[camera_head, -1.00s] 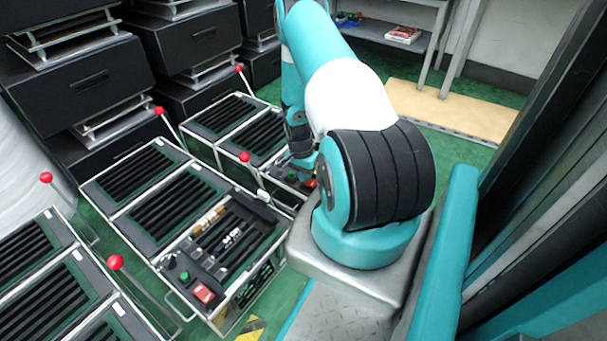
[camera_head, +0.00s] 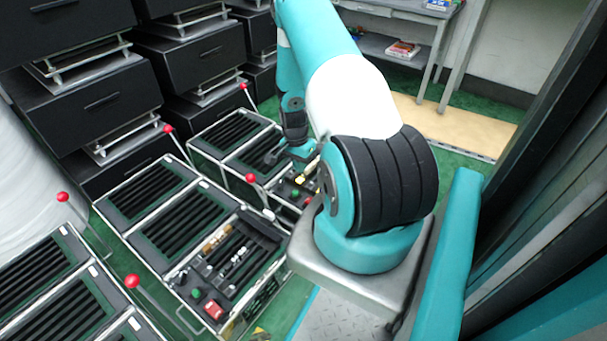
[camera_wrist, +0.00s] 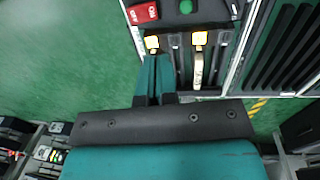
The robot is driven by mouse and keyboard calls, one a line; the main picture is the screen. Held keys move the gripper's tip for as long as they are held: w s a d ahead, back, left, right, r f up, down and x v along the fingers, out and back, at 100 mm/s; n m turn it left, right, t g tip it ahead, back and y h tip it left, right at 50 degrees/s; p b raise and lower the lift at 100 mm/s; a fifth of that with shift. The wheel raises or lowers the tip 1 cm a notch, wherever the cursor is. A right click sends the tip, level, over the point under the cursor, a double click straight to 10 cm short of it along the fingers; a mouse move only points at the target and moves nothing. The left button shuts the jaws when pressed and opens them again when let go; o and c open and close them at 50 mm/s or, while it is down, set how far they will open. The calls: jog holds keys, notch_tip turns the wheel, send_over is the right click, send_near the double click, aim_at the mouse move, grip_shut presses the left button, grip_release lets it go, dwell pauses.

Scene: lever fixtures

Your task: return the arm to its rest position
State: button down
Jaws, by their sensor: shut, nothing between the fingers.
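My arm (camera_head: 345,95) reaches forward from its base in the head view, bent over and pointing down at the far end. My gripper (camera_wrist: 153,65) is shut and empty in the wrist view. Its teal fingers lie together near a panel with a red switch (camera_wrist: 143,13), a green button (camera_wrist: 186,6) and two yellow-topped pieces (camera_wrist: 199,39). I cannot tell whether the fingertips touch the panel. In the head view the gripper (camera_head: 276,156) is small, low over the fixtures and partly hidden by my arm.
Lever fixtures with red-ball levers (camera_head: 250,178) stand left of and below my arm. Black drawer units (camera_head: 90,88) line the back left. A grey shelf table (camera_head: 395,48) stands at the back right. Green floor (camera_head: 455,160) shows between.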

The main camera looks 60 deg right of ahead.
jog(key=shift+w+r, duration=0.2)
jog(key=shift+r, duration=0.45)
jog(key=w+a+r+n+t, duration=0.1)
jog(key=w+a+r+n, duration=0.25)
jog(key=a+r, duration=0.2)
jog(key=w+a+r+n+t, duration=0.1)
jog(key=w+a+r+n, duration=0.1)
jog(key=w+a+r, duration=0.4)
jog(key=s+a+r+n+y, duration=0.15)
jog(key=a+r+n, duration=0.55)
jog(key=a+r, duration=0.75)
jog(key=s+a+r+n+y, duration=0.1)
jog(key=s+a+r+n, duration=0.55)
jog(key=s+a, duration=0.35)
jog(key=s+a+r+n+y, duration=0.2)
jog(key=s+a+r+n, duration=0.3)
jog(key=s+a+n, duration=0.35)
notch_tip(320, 180, up, 36)
jog(key=m+p, duration=0.1)
jog(key=p, duration=3.5)
jog(key=shift+s+a+g, duration=0.3)
jog(key=shift+s, duration=0.1)
